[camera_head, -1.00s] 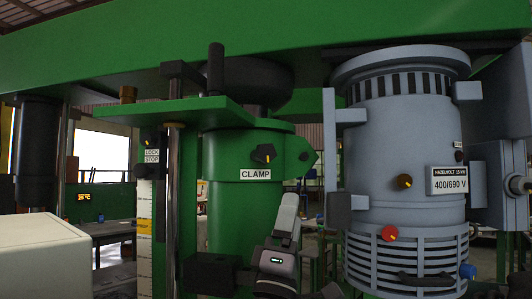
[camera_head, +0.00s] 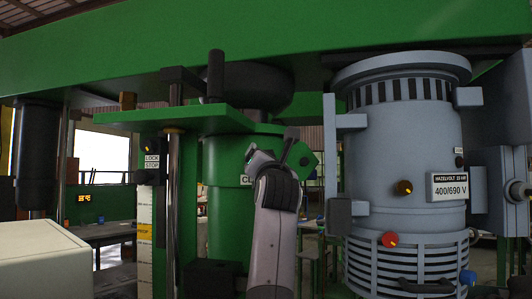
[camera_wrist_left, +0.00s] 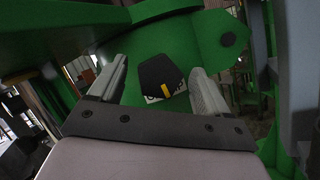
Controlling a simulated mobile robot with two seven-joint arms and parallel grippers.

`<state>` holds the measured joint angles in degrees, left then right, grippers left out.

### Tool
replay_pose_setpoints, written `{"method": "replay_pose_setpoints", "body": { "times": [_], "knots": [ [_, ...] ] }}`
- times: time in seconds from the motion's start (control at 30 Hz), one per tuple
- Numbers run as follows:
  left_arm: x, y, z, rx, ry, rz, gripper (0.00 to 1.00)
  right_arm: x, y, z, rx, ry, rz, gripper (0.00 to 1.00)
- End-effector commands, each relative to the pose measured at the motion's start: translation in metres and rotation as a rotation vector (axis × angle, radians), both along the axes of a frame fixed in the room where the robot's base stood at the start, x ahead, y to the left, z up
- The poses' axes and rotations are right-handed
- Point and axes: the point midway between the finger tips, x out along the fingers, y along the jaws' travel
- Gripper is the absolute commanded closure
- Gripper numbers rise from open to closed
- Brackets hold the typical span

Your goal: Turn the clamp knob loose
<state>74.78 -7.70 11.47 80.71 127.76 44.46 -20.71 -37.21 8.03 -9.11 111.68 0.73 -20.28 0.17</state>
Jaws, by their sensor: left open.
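The clamp knob (camera_wrist_left: 157,74) is black with a yellow pointer mark and sits on the green clamp housing (camera_wrist_left: 205,35). In the left wrist view it stands between the two grey fingers of my open left gripper (camera_wrist_left: 158,67), with a visible gap on each side. Whether the fingertips reach past the knob's face, I cannot tell. The CLAMP label behind it is partly covered. In the head view my left arm (camera_head: 275,200) rises in front of the green housing (camera_head: 225,155) and hides most of the knob and label. My right gripper is not in view.
A green bracket plate (camera_head: 165,118) with the lock-stop knob (camera_head: 152,146) is on the left. The green beam (camera_head: 260,40) runs overhead. A pale box (camera_head: 40,262) is at lower left.

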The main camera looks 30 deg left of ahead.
Motion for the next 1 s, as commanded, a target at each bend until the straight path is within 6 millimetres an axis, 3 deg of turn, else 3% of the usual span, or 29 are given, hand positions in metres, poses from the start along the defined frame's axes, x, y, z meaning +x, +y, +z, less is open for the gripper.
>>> {"method": "replay_pose_setpoints", "body": {
  "times": [0.3, 0.67, 0.83, 0.87, 1.0],
  "knots": [
    [0.023, 0.020, 0.011, 0.001, 0.001, 0.002, 0.22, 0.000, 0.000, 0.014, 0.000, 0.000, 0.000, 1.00],
    [0.026, 0.022, 0.011, 0.001, -0.001, 0.002, 0.22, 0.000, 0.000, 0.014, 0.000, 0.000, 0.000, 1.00],
    [0.026, 0.021, 0.011, 0.001, -0.001, 0.002, 0.74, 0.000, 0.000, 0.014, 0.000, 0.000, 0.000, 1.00],
    [0.026, 0.021, 0.011, 0.001, -0.001, 0.002, 0.78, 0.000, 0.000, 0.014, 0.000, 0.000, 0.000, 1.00],
    [0.026, 0.022, 0.010, 0.000, 0.002, 0.002, 0.78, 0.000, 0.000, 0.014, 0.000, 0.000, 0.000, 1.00]
  ]
}}
